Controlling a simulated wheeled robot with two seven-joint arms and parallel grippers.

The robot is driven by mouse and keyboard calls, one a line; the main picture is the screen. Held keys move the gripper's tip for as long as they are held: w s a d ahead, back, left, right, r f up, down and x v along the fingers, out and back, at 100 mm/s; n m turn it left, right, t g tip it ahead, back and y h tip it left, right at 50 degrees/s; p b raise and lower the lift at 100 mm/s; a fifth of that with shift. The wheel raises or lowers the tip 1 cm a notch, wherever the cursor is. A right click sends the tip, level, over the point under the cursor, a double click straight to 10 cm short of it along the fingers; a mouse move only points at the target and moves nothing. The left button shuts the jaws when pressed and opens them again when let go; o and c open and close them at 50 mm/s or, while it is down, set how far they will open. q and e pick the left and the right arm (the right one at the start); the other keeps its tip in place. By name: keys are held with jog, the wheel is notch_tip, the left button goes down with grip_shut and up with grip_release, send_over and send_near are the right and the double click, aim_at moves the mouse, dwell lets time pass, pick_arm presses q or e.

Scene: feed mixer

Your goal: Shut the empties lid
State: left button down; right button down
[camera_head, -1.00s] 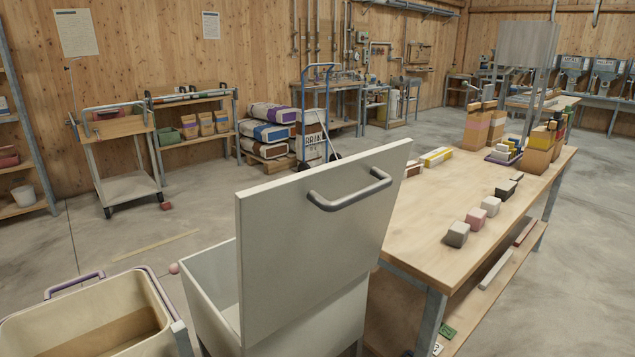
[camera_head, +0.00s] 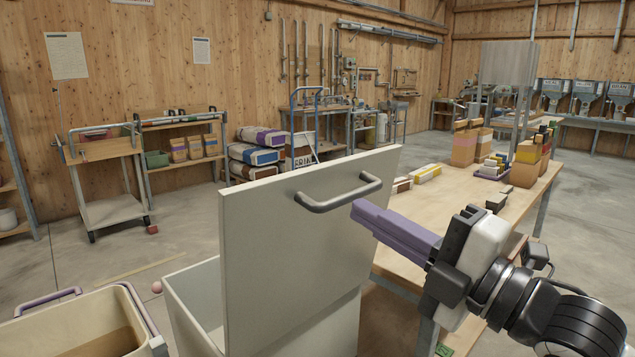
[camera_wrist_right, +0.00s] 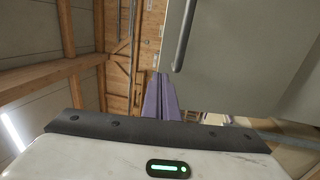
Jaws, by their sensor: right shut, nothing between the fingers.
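The empties lid (camera_head: 290,245) is a pale grey panel standing upright, open, on the grey bin (camera_head: 192,290). A grey bar handle (camera_head: 340,193) is near its top edge. The lid and handle also show in the right wrist view, the lid (camera_wrist_right: 245,60) at upper right and the handle (camera_wrist_right: 184,38) beside it. My right gripper (camera_head: 362,208) has purple fingers, shut and empty, pointing left at the lid's upper right, close to the handle. I cannot tell whether they touch the lid. The purple fingers also show in the wrist view (camera_wrist_right: 160,98). My left gripper is not in view.
A wooden table (camera_head: 450,210) stands right of the bin, with boxes and bags at its far end. A cream tub (camera_head: 100,320) with a purple handle is at the lower left. Open concrete floor (camera_head: 130,255) lies behind the bin.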

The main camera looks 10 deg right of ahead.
aim_at(302, 176)
jog(key=p+x, duration=0.1)
jog(key=x, duration=0.9)
jog(key=shift+w+a, duration=0.2)
jog(key=shift+w, duration=0.05)
